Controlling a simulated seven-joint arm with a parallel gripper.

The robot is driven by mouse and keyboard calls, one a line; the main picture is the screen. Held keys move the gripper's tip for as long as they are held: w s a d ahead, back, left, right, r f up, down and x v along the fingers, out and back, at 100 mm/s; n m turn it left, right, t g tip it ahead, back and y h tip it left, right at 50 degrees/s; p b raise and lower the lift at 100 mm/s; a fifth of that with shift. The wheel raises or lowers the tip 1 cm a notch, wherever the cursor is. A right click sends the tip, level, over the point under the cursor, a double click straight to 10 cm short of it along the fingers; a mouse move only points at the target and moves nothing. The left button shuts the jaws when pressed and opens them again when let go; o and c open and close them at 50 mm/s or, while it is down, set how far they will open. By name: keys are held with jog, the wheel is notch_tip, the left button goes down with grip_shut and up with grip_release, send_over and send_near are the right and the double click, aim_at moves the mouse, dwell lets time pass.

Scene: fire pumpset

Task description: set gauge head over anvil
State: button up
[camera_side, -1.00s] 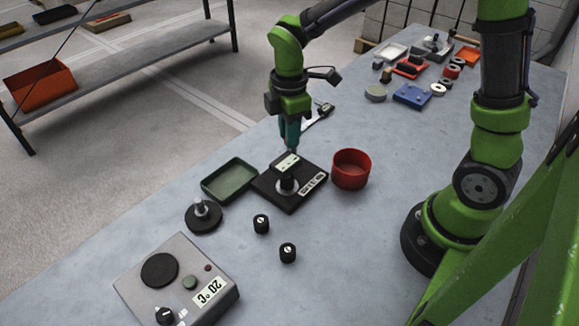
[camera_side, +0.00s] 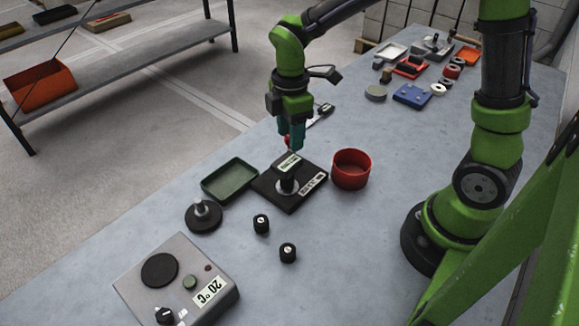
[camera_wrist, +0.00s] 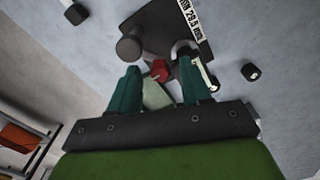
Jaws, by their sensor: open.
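The gauge stand has a black square base (camera_side: 312,182) with a white label on its edge. My gripper (camera_side: 291,148) is open, pointing down just above and behind the head. In the wrist view its two teal fingers (camera_wrist: 160,78) are spread, with a small red part (camera_wrist: 159,69) and a pale piece between them. The fingers hide part of the head.
A green tray (camera_side: 229,165) is left of the stand and a red bowl (camera_side: 350,152) right of it. In front are a black disc with a post (camera_side: 203,222), two black knobs (camera_side: 261,223) and a grey temperature box (camera_side: 225,303). Clear table lies right of the knobs.

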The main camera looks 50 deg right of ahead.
notch_tip(320, 180, up, 17)
dwell(0.5)
jog(key=s+d+f+m+t+y, duration=0.1)
jog(key=s+f+m+t, duration=0.1)
jog(key=s+m, duration=0.4)
jog(key=s+d+f+m+t+y, duration=0.1)
jog(key=s+m+t, duration=0.4)
jog(key=m, duration=0.6)
jog(key=shift+s+d+f+m, duration=0.3)
jog(key=shift+s+f, duration=0.15)
jog(key=shift+s, duration=0.1)
